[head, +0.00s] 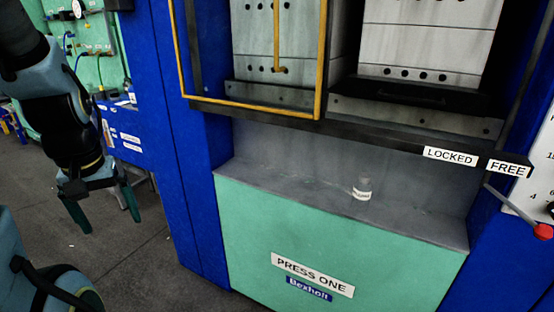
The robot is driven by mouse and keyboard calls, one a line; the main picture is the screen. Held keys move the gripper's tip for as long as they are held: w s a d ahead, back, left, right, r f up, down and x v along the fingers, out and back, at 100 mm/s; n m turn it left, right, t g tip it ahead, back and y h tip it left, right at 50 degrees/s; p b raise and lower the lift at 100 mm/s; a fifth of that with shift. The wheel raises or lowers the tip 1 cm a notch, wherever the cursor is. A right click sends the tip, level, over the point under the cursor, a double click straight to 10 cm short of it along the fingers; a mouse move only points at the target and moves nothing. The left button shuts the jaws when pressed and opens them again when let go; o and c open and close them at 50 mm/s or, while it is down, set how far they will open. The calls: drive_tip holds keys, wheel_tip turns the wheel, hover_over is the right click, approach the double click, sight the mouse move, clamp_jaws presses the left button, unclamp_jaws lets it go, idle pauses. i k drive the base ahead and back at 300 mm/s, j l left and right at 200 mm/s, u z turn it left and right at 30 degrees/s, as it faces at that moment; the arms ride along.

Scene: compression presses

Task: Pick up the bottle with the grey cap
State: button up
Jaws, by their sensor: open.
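A small bottle (362,189) with a grey cap and a white label stands upright on the grey ledge (290,188) of the press, right of the middle in the head view. The label's print is too small to read. My gripper (105,215) hangs at the left, pointing down over the floor. Its two teal fingers are apart with nothing between them. It is well to the left of the bottle, with the blue press post between them.
The press frame has a blue left post (185,140) and a yellow guard frame (322,60) above the ledge. A lever with a red knob (543,231) sticks out at the right, near LOCKED and FREE labels. The ledge around the bottle is clear.

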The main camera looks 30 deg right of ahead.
sight(362, 188)
drive_tip(key=k+l+u, duration=0.35)
drive_tip(key=k+l, duration=0.45)
drive_tip(key=l, duration=0.25)
drive_tip(key=k+l+u, duration=0.35)
drive_tip(key=k+l, duration=0.45)
drive_tip(key=k, duration=0.1)
